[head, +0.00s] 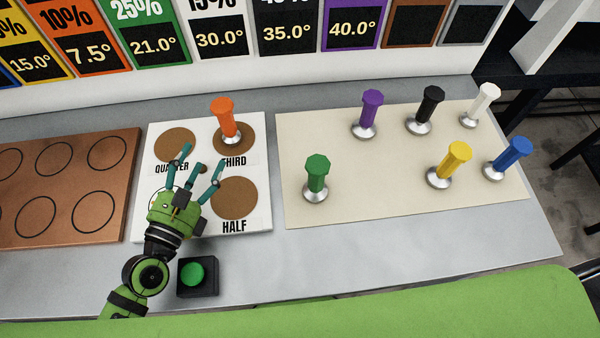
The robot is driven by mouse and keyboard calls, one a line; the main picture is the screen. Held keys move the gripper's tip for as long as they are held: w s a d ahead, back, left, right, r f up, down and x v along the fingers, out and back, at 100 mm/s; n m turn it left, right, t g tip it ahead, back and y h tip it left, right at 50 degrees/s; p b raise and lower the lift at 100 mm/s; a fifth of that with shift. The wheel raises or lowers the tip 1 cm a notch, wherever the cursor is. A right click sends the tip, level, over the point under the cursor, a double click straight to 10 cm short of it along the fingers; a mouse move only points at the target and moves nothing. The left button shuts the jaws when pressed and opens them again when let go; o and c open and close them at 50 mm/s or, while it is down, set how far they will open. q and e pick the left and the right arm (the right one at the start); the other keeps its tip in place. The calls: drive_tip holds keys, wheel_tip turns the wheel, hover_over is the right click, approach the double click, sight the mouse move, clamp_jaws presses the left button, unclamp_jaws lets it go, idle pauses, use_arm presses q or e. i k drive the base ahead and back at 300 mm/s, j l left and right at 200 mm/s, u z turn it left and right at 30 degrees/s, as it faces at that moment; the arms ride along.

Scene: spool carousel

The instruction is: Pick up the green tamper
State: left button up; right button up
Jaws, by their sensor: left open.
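The green tamper (316,174) stands upright on the left front part of the cream mat (385,198). It has a green faceted handle and a round silver base. My left gripper (200,164) is open and empty, with its teal fingers spread over the white board (263,181) with brown discs. It is left of the green tamper and well apart from it. My right gripper is not in view.
An orange tamper (223,115) stands on the board's upper right disc. Purple (370,110), black (430,106), white (484,102), yellow (454,161) and blue (512,155) tampers stand on the mat. A green button (193,273) is at the front. A brown tray (75,226) lies left.

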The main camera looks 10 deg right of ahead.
sight(315, 190)
drive_tip(key=k+l, duration=0.1)
drive_tip(key=l, duration=0.35)
drive_tip(key=l+u, duration=0.15)
drive_tip(key=l, duration=0.35)
drive_tip(key=k+l, duration=0.2)
drive_tip(key=l, duration=0.25)
drive_tip(key=k+l+u, duration=0.1)
drive_tip(key=l, duration=0.35)
